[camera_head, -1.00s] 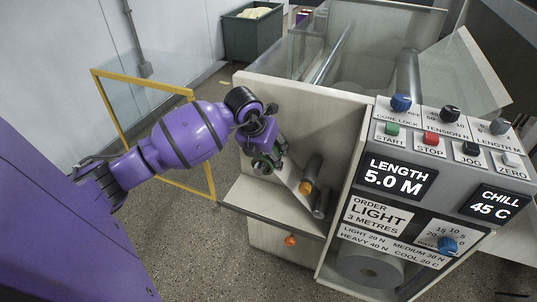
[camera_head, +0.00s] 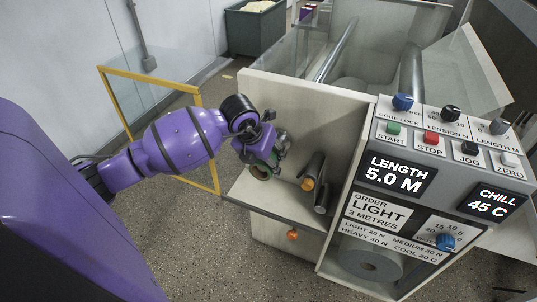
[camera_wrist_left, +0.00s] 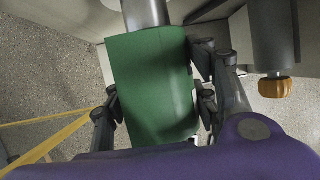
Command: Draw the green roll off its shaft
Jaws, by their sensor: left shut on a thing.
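The green roll (camera_wrist_left: 152,85) lies between the two fingers of my left gripper (camera_wrist_left: 160,105), which is shut on its sides. The grey shaft (camera_wrist_left: 145,12) shows at the far end of the roll in the left wrist view, in line with it. I cannot tell how much of the shaft is inside the roll. In the head view my left gripper (camera_head: 268,158) is at the left side of the machine, and the open near end of the roll (camera_head: 260,172) shows below it. My right gripper is not in view.
A second shaft with an orange end (camera_wrist_left: 276,87) is to the right of the roll; its end also shows in the head view (camera_head: 308,184). A pale ledge (camera_head: 270,205) lies below. The control panel (camera_head: 440,150) is at the right. A yellow-framed clear guard (camera_head: 150,82) stands left.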

